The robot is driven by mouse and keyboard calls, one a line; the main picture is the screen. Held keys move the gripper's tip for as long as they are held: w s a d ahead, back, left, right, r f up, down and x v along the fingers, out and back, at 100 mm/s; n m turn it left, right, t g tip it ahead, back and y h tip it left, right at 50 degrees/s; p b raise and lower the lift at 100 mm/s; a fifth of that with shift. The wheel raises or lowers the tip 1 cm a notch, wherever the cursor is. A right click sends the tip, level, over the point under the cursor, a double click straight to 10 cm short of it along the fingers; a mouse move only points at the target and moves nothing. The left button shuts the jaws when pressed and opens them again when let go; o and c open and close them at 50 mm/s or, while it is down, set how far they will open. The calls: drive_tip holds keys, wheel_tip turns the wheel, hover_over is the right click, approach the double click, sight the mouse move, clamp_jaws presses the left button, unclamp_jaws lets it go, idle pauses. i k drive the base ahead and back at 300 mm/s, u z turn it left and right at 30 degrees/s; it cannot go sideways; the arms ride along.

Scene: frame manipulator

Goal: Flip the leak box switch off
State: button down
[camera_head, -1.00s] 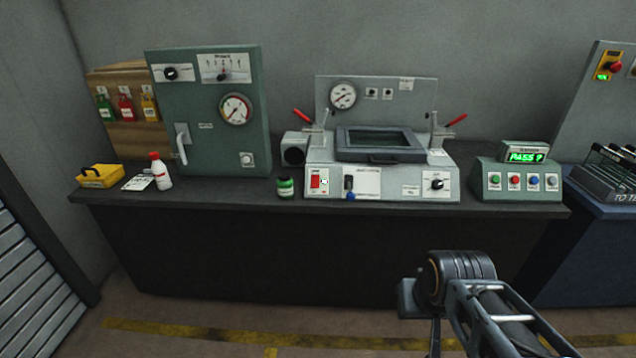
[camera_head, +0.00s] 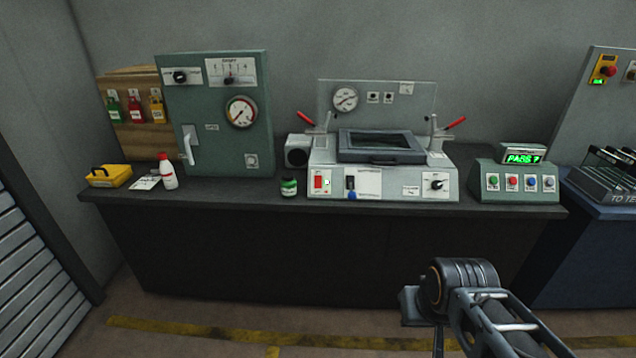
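The leak box (camera_head: 325,170) appears to be the pale grey machine at the middle of the bench. Its front panel has a red switch (camera_head: 318,182) at the left with a small lit green lamp (camera_head: 327,182) beside it. A dark switch or lever (camera_head: 350,183) and a black knob (camera_head: 436,186) are further right. Its dark framed lid (camera_head: 381,146) is down, with red-handled clamps on both sides. Part of my arm shows at the lower right, well in front of the bench and apart from the box. My gripper's fingers do not show.
A green cabinet (camera_head: 215,115) with a gauge stands left of the box. A small green jar (camera_head: 289,187) stands just left of the front panel. A button box (camera_head: 515,182) showing "PASS ?" is at the right. The floor before the bench looks clear.

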sight(317, 178)
drive_tip(key=k, duration=0.55)
drive_tip(key=u, duration=0.45)
drive_tip(key=i, duration=0.55)
drive_tip(key=u, duration=0.95)
drive_tip(key=i, duration=1.65)
drive_tip(key=z, duration=0.85)
drive_tip(key=i, duration=0.25)
drive_tip(key=z, duration=0.3)
